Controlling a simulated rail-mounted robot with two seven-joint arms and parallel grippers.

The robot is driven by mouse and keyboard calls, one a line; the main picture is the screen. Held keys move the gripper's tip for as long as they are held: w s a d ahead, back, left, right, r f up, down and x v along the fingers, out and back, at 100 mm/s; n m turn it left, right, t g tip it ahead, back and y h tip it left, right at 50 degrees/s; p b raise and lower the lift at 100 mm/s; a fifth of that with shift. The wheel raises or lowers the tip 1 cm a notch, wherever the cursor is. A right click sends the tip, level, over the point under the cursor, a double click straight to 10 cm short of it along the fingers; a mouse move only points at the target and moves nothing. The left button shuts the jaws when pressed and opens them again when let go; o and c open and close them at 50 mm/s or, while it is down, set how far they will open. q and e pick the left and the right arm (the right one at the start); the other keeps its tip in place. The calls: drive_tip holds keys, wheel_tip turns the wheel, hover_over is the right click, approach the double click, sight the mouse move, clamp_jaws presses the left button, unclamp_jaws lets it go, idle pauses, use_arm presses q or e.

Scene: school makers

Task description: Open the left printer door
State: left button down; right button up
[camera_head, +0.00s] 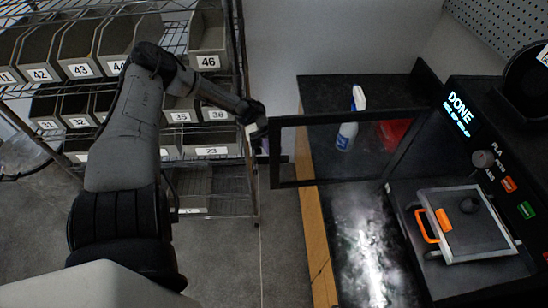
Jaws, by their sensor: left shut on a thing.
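The printer door (279,165) is a black frame with a clear pane. It stands swung out from the printer (462,93), reaching left across the counter. My left arm comes in from the left, and its gripper (262,146) is at the door's outer left edge, shut on the door there; the fingertips are small and dark, so the exact grip is hard to see. The printer's display (458,112) reads DONE. Inside the printer, a plate (462,222) with an orange handle (427,226) is in plain view. My right gripper is not in view.
A spray bottle (359,98) and a red object (392,132) are on the counter behind the door. The dark countertop (350,215) in front of the door is clear. A wire shelf with numbered bins (208,62) stands at the left, behind my arm.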

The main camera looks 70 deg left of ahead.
use_arm(q)
drive_tip(key=shift+a, duration=0.15)
drive_tip(key=c, duration=1.2)
unclamp_jaws()
drive_tip(key=shift+w, duration=0.1)
